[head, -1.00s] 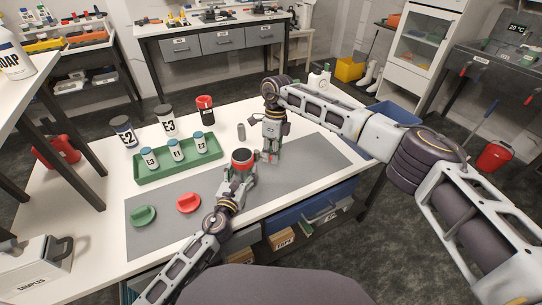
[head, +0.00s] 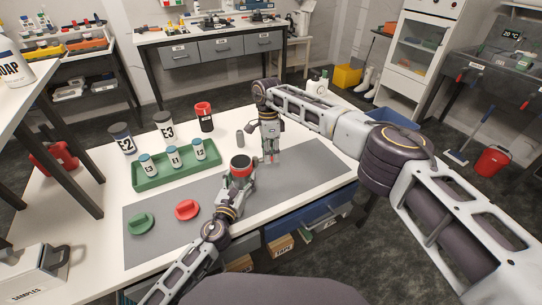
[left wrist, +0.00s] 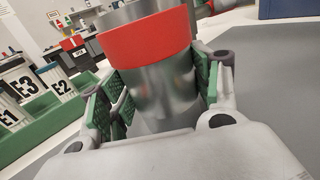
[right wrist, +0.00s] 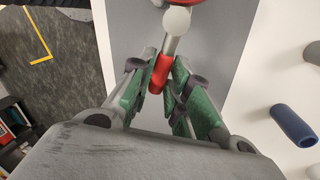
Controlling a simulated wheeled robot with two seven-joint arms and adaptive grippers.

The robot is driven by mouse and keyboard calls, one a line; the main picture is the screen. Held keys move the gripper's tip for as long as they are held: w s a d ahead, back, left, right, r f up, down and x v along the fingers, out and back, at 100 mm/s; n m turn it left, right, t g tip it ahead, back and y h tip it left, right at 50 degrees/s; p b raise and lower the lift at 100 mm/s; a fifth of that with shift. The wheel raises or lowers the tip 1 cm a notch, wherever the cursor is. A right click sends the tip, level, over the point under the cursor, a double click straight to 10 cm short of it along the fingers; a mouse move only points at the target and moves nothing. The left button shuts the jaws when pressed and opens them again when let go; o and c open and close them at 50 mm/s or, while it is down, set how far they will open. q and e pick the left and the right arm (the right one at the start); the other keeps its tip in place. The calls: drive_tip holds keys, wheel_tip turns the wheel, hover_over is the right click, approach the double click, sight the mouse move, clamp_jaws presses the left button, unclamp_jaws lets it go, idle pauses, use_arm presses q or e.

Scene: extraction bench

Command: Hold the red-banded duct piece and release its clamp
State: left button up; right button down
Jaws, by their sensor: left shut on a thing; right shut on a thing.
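The red-banded duct piece (head: 241,169) is a metal tube with a wide red band, upright over the grey mat. My left gripper (head: 243,180) is shut on its metal wall below the band. The left wrist view shows the fingers on both sides of the duct piece (left wrist: 150,45). My right gripper (head: 271,158) points down just right of the duct piece. In the right wrist view its fingers (right wrist: 165,90) are shut on a red-ended metal lever (right wrist: 161,72), apparently the clamp's. A pale ball (right wrist: 177,19) sits at the lever's far end, near a red edge. The clamp body is not clear.
A green lid (head: 141,224) and a red lid (head: 187,210) lie on the grey mat (head: 310,180). A green tray (head: 180,177) of small labelled containers stands behind, with larger jars (head: 164,127) beyond. The mat's right part is clear.

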drive_tip(key=shift+w+n, duration=0.1)
drive_tip(key=shift+n, duration=0.2)
drive_tip(key=c, duration=1.6)
unclamp_jaws()
drive_tip(key=shift+r, duration=0.1)
drive_tip(key=shift+w+a+r, duration=0.1)
drive_tip(key=shift+w+r, duration=0.15)
drive_tip(key=shift+r, duration=0.95)
drive_tip(key=shift+w+a+r, duration=0.1)
drive_tip(key=shift+w+r, duration=0.1)
drive_tip(key=shift+r, duration=1)
drive_tip(key=shift+w+a+r, duration=0.1)
drive_tip(key=shift+w+r, duration=0.15)
drive_tip(key=shift+r, duration=0.95)
use_arm(q)
drive_tip(key=o, duration=1.3)
drive_tip(key=shift+o, duration=0.2)
